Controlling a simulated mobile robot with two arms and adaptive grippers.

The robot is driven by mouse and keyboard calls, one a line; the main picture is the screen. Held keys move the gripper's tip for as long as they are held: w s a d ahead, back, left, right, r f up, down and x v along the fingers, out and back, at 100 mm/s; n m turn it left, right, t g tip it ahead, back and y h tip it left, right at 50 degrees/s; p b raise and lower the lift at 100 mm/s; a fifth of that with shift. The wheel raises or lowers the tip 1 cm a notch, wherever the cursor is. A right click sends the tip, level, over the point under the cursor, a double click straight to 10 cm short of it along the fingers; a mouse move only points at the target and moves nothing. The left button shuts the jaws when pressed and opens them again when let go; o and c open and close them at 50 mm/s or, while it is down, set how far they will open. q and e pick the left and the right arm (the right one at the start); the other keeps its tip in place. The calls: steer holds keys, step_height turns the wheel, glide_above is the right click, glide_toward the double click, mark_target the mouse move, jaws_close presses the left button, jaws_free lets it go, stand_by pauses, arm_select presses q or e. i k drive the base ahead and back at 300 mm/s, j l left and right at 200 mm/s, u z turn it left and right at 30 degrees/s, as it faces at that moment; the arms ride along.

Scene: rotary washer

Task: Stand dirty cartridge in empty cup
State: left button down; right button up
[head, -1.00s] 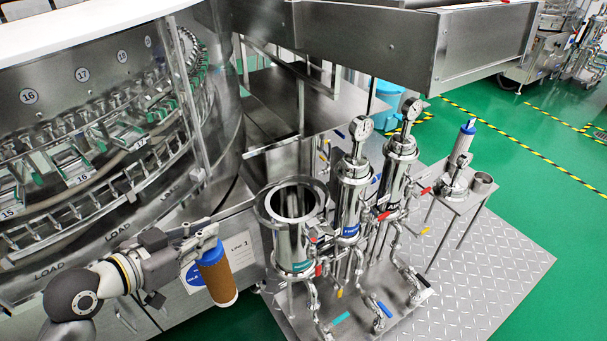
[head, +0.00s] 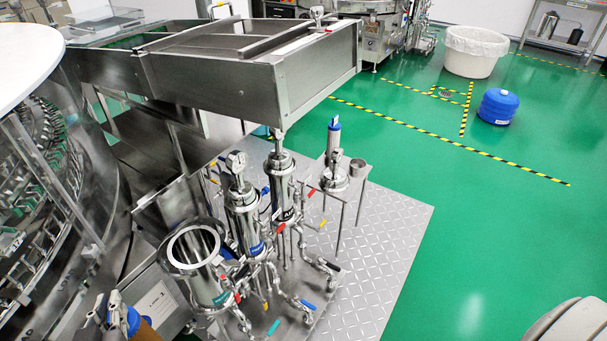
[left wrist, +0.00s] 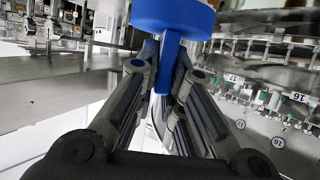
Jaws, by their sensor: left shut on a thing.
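The dirty cartridge (head: 146,332), brown with a blue cap, shows at the bottom left of the head view, partly cut off by the frame edge. My left gripper (head: 115,311) is shut on it at the blue cap end. In the left wrist view my gripper fingers (left wrist: 168,75) close on a blue tab below the round blue cap (left wrist: 172,14). The empty cup (head: 357,168) is a small open metal cup on a small steel stand, right of the filter housings and well away from the gripper. My right gripper is not in view.
Beside the empty cup, a white cartridge (head: 334,138) with a blue cap stands upright on the same stand (head: 338,194). An open housing (head: 194,248) and two gauge-topped housings stand on a checker plate (head: 378,268). A steel chute (head: 255,75) overhangs behind.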

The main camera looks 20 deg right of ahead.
mark_target(358, 168)
steer(key=l, duration=1)
steer(key=i+l, duration=0.15)
steer(key=l, duration=0.8)
steer(key=i+l, duration=0.15)
steer(key=l, duration=0.2)
steer(key=i+l, duration=0.15)
steer(key=l, duration=0.2)
steer(key=i+l, duration=0.15)
steer(key=l, duration=0.2)
steer(key=i+l, duration=0.15)
steer(key=l, duration=0.2)
steer(key=i+l, duration=0.2)
steer(key=l, duration=0.15)
steer(key=i+l, duration=0.5)
steer(key=l, duration=0.25)
